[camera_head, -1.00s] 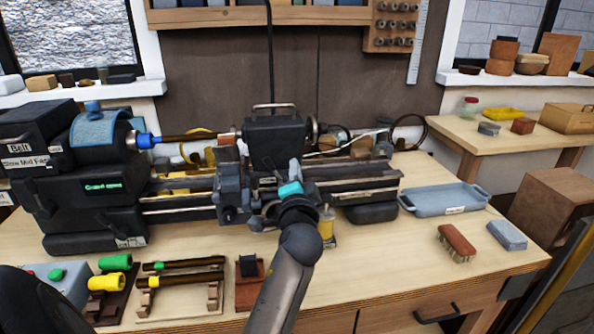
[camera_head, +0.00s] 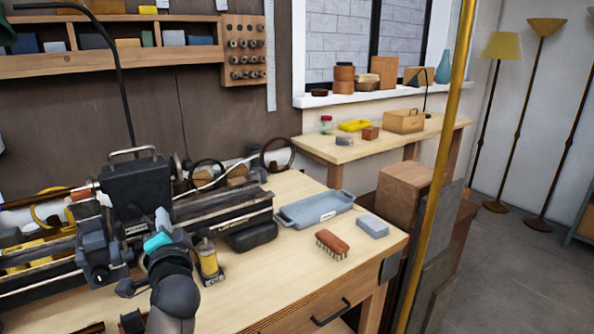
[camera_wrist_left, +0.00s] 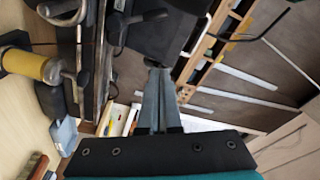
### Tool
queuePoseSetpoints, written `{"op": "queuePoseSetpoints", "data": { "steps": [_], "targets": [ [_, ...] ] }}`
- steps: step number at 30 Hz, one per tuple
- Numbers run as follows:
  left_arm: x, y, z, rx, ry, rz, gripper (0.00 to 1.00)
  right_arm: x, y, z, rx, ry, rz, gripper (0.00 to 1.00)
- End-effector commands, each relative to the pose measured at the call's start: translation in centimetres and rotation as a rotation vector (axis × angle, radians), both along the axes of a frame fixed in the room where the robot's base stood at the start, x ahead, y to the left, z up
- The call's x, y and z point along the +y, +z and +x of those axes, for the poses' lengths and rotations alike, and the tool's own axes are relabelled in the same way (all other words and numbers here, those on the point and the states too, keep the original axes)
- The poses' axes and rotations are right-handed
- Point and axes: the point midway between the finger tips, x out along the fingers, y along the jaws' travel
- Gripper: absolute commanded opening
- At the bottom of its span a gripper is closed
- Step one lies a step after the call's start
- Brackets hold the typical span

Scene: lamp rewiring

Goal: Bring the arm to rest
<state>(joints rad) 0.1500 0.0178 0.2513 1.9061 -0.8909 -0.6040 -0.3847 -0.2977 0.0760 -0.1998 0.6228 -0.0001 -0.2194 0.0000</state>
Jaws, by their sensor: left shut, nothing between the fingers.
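My left arm comes up from the bottom of the head view. Its left gripper (camera_head: 162,219), with a teal part behind the fingers, is over the front of a dark lathe (camera_head: 100,240). In the left wrist view the two grey fingers (camera_wrist_left: 158,90) lie together, shut, with nothing between them. They point toward the dark block of the lathe (camera_wrist_left: 165,30); whether they touch it I cannot tell. My right gripper is in neither view.
A blue-grey tray (camera_head: 316,209), a brush (camera_head: 332,244) and a blue-grey block (camera_head: 372,226) are on the bench's right end. The bench front has bare wood.

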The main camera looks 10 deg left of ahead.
Motion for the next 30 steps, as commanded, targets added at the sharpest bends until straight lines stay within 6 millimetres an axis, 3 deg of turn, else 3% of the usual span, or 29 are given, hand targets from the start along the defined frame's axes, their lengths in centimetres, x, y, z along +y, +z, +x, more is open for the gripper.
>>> {"op": "queuePoseSetpoints", "data": {
  "steps": [5,8,12,16,21,27,29,30],
  "targets": [
    [-1.1,-2.9,-1.5,0.033,-0.013,-0.114,0.00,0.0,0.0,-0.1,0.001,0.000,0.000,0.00],
    [-3.1,-7.0,-3.9,0.092,-0.029,-0.286,0.00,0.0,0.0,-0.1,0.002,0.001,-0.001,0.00],
    [-8.0,-13.8,-9.1,0.244,-0.050,-0.587,0.00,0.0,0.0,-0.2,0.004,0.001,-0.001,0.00],
    [-13.0,-18.4,-14.6,0.410,-0.051,-0.824,0.00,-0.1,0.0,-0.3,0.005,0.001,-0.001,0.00],
    [-17.9,-21.4,-20.7,0.597,-0.038,-1.020,0.00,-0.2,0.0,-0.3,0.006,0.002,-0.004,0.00],
    [-22.3,-22.8,-27.1,0.791,-0.017,-1.179,0.00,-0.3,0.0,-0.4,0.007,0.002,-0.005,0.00],
    [-23.5,-22.9,-29.0,0.848,-0.009,-1.219,0.00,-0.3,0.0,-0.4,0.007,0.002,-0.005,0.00],
    [-23.3,-23.9,-28.4,0.844,-0.005,-1.214,0.00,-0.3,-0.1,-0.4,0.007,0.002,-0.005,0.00]
  ]
}}
